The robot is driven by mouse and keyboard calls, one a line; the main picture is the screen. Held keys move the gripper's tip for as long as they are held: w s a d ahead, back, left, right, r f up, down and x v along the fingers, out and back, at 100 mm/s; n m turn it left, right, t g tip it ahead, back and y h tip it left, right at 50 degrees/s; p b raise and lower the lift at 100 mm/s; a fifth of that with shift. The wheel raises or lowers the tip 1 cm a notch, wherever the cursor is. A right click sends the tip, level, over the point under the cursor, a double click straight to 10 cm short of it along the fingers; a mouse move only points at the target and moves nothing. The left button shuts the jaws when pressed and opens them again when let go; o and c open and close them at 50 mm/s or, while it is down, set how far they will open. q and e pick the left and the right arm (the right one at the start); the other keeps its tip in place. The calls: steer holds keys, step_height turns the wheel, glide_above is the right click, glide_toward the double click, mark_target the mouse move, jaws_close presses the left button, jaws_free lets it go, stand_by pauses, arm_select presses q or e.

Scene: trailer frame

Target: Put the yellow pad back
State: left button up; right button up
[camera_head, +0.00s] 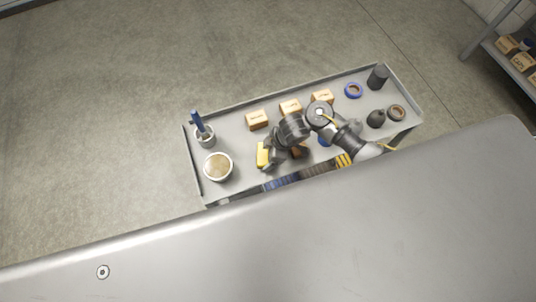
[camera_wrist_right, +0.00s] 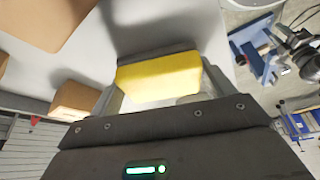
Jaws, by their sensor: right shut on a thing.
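The yellow pad (camera_head: 262,156) is at the left-middle of the grey tray top (camera_head: 232,137), between the tan bowl and my right arm. In the right wrist view the yellow pad (camera_wrist_right: 158,78) shows as a yellow block with a dark grey layer along its far side. My right gripper (camera_wrist_right: 160,92) is shut on it, one finger at each end. In the head view my right gripper (camera_head: 268,154) reaches the pad from the right. I cannot tell whether the pad touches the tray. My left gripper is not in view.
A white bowl with tan contents (camera_head: 218,167) and a cup with a blue-handled tool (camera_head: 204,135) stand left of the pad. Cardboard boxes (camera_head: 257,120) line the back. The tray has a raised rim.

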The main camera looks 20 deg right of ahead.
steer(key=shift+f, duration=0.25)
steer(key=shift+f, duration=0.15)
steer(key=o, duration=0.9)
steer(key=shift+r, duration=0.2)
steer(key=p+v, duration=0.5)
steer(key=v, duration=0.7)
